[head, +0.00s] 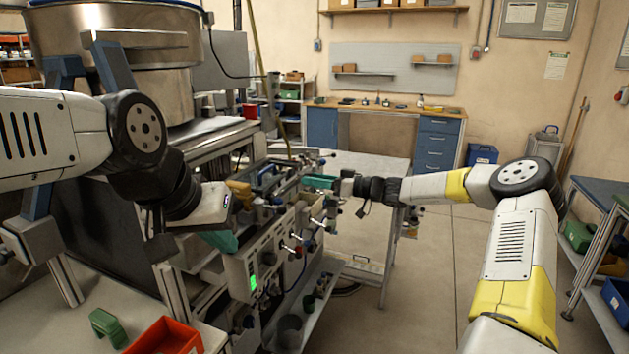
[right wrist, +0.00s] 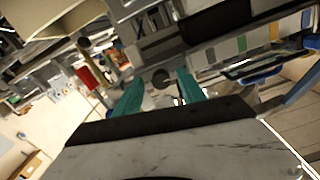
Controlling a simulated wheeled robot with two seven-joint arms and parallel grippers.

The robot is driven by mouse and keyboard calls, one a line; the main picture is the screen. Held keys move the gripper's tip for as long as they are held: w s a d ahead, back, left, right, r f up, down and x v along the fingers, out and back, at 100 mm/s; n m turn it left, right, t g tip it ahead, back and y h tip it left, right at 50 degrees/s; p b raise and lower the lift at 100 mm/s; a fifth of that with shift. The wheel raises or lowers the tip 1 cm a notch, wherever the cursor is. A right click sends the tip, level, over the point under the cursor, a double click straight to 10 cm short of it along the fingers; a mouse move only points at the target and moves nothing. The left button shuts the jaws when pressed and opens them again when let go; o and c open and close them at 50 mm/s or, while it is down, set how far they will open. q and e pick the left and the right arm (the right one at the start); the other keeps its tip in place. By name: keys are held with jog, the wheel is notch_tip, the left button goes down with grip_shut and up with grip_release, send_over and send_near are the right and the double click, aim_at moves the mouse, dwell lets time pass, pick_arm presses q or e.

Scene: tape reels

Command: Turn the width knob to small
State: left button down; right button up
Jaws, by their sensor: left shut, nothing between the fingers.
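The machine's control panel (head: 262,262) shows in the head view, with a lit green display and several small knobs and levers, some red-tipped. I cannot tell which is the width knob. My left gripper (head: 222,241) is shut and empty, just left of the panel's upper edge. My right gripper (head: 320,183) reaches in from the right to the far end of the machine. In the right wrist view its teal fingers (right wrist: 158,91) stand apart. A dark round knob-like part (right wrist: 160,77) shows between and beyond the fingertips; contact cannot be told.
A large metal bowl (head: 115,35) stands on the machine at the left. A red bin (head: 165,337) and a green part (head: 108,327) are on the near left surface. A workbench (head: 385,109) is at the back. The floor right of the machine is mostly clear.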

jog(key=v, duration=0.7)
jog(key=shift+d, duration=0.35)
jog(key=shift+s, duration=0.15)
jog(key=s+a+g+h, duration=0.3)
jog(key=s+h, duration=0.1)
jog(key=s, duration=0.4)
jog(key=s+a+g+h, duration=0.3)
jog(key=s+a, duration=0.1)
jog(key=s, duration=0.4)
jog(key=s+d+r+m+t+h, duration=0.2)
jog(key=s+d+r+m+h, duration=0.1)
jog(key=s, duration=0.9)
jog(key=s+d+r+m+t+h, duration=0.3)
jog(key=s+d+m, duration=0.4)
jog(key=s+d, duration=0.3)
notch_tip(320, 180, up, 2)
jog(key=shift+s+d+m+h, duration=0.4)
jog(key=shift+s+h, duration=0.3)
jog(key=shift+s, duration=0.45)
